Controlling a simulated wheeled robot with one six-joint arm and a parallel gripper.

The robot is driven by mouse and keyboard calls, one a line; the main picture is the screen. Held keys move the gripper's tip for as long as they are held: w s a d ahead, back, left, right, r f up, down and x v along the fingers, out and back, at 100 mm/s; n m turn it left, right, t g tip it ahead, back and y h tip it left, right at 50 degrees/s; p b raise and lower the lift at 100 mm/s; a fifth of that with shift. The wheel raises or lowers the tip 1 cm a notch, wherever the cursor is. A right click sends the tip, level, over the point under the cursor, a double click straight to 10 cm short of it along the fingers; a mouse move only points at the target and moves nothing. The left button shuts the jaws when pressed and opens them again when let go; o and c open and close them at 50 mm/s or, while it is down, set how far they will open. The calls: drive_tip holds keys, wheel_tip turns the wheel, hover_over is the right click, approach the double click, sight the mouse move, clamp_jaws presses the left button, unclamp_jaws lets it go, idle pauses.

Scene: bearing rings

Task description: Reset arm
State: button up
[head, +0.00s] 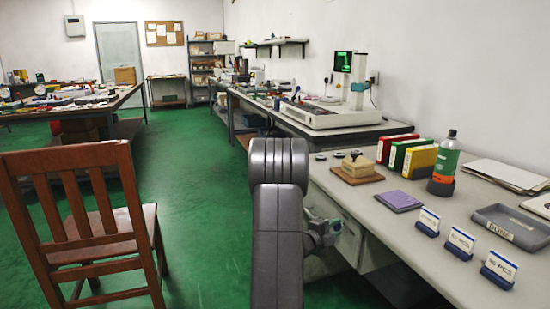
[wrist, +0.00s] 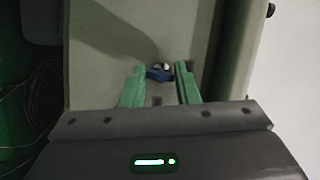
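My gripper (wrist: 160,68) shows in the wrist view with its two green fingers apart. A small blue object with a pale top (wrist: 159,74) shows between the fingertips, seemingly beyond them; I cannot tell what it is. No finger is seen closed on it. In the head view my grey arm rises in front of the camera, and part of the wrist shows low beside the workbench (head: 405,215).
On the workbench are a purple pad (head: 398,201), a wooden block on a board (head: 357,168), colored binders (head: 397,150), a bottle (head: 445,165), a grey tray (head: 512,228) and label stands (head: 461,243). A wooden chair (head: 85,220) stands left. Green floor (head: 205,175) lies clear between.

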drive_tip(key=shift+f+m+t+b, duration=0.2)
drive_tip(key=shift+m+t+b, duration=0.2)
drive_tip(key=shift+m+b, duration=0.65)
drive_tip(key=shift+h, duration=0.4)
drive_tip(key=shift+r, duration=0.2)
